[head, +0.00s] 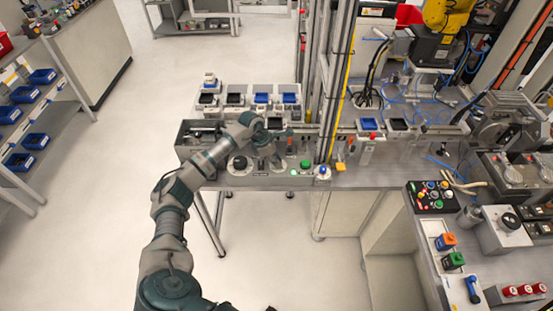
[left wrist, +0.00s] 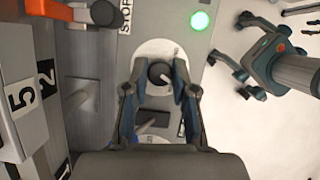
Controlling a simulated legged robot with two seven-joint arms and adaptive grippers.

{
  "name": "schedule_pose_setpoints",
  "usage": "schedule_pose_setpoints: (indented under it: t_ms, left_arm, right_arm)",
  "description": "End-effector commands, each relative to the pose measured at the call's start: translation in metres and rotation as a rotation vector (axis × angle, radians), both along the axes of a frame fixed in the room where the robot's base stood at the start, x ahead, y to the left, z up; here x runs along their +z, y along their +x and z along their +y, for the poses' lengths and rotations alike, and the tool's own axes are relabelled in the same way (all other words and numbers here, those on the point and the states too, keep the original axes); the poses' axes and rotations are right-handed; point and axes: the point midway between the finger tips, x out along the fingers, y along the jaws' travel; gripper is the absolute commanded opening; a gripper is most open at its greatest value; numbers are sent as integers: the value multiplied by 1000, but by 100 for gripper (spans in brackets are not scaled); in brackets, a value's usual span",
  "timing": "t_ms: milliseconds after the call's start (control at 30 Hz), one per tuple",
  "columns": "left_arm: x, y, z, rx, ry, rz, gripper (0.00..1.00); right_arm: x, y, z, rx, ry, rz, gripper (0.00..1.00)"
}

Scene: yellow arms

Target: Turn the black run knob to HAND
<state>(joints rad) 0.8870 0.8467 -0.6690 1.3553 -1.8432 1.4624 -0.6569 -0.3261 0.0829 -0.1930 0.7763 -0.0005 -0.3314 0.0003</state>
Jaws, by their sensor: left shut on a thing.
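The black run knob (left wrist: 160,73) sits on a pale round plate (left wrist: 148,52) on the grey panel, in the left wrist view. My left gripper (left wrist: 160,88) is shut on it, with one finger on each side. The knob's pointer and most of its scale are hidden or too small to read. In the head view my left gripper (head: 269,162) reaches down to the front panel of the bench and hides the knob.
A lit green lamp (left wrist: 200,20) is close beside the knob. Another black round knob (head: 240,163) is left of my gripper, and a green button (head: 305,164) is right. Small bins (head: 262,98) stand behind. A post with a yellow strip (head: 341,95) rises to the right.

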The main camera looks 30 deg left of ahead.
Motion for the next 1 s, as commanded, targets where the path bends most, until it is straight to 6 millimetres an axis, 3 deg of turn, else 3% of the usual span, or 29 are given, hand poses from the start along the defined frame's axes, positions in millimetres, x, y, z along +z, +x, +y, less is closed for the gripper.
schedule_pose_setpoints:
  t_ms: [300,1000]
  left_arm:
    - [4,0,0,302,3,-8,0]
    - [3,0,-3,957,0,-10,0]
  right_arm:
    - [1,-34,-8,6,-4,17,40]
    - [9,-31,-7,5,-4,12,40]
